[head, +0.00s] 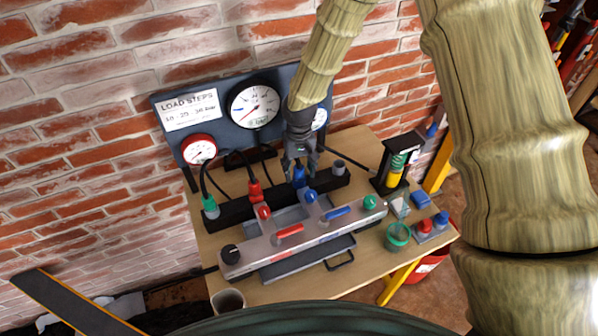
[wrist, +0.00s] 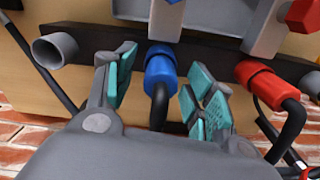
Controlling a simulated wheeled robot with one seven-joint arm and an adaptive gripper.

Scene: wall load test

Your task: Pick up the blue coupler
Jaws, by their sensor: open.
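The blue coupler (head: 299,177) sits in the black rack bar at the back of the bench, with a black hose on it. In the wrist view the blue coupler (wrist: 160,68) stands between my open fingers, with a visible gap on both sides. My gripper (head: 300,170) is above the rack, its fingers pointing down around the coupler. In the wrist view my gripper (wrist: 160,90) shows teal pads, and nothing is held in it.
A red coupler (head: 254,190) and a green coupler (head: 210,207) sit left along the rack (head: 232,211); an empty grey socket (head: 339,167) is at right. The grey manifold (head: 330,226) with coloured knobs lies in front. Gauges (head: 254,105) stand behind on a panel.

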